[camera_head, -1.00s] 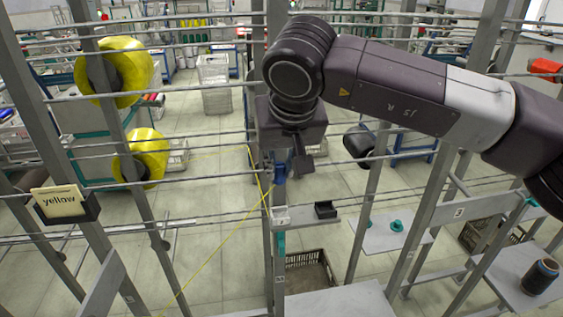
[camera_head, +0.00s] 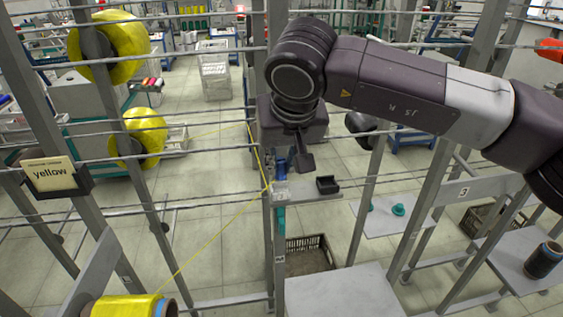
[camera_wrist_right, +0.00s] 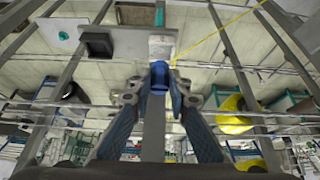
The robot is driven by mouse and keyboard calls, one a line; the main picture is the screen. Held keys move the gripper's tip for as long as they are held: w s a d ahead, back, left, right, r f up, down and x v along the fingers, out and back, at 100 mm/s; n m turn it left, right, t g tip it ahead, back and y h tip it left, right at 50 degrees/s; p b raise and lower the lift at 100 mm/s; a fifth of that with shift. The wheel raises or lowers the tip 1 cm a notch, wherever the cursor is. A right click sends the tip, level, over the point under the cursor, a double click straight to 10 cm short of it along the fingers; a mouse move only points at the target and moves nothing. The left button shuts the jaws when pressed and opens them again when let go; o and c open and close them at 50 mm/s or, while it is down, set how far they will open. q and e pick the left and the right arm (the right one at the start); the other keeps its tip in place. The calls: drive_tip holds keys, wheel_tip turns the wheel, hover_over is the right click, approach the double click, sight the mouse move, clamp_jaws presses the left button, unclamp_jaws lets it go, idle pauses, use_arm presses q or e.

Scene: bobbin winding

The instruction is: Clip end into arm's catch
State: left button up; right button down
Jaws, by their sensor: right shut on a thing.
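My right gripper (camera_head: 287,163) hangs from above over a small grey shelf. In the right wrist view its fingers (camera_wrist_right: 159,88) are shut on a small blue piece (camera_wrist_right: 159,75). The blue piece sits right at a white block (camera_wrist_right: 161,47) on the shelf edge; I cannot tell whether they touch. A yellow thread (camera_head: 215,228) runs from the spools at left, bends at the post, drops to the white block and slants down to a yellow bobbin (camera_head: 130,306) at the bottom edge. In the wrist view the thread ends beside the blue piece. The catch is not clearly made out. My left gripper is out of view.
Two large yellow spools (camera_head: 121,42) (camera_head: 147,130) hang on the frame at left. A "yellow" card (camera_head: 50,174) stands in a holder. A black box (camera_head: 327,184) stands on the small shelf. Metal posts and horizontal rods surround my right arm. A brown crate (camera_head: 308,255) lies below.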

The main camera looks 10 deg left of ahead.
sight(282, 192)
drive_tip(key=shift+f, duration=0.25)
drive_tip(key=shift+f+b, duration=1.7)
drive_tip(key=shift+f, duration=0.1)
drive_tip(key=shift+r, duration=0.1)
drive_tip(key=c, duration=1.7)
unclamp_jaws()
drive_tip(key=shift+c, duration=0.2)
drive_tip(key=v, duration=1.2)
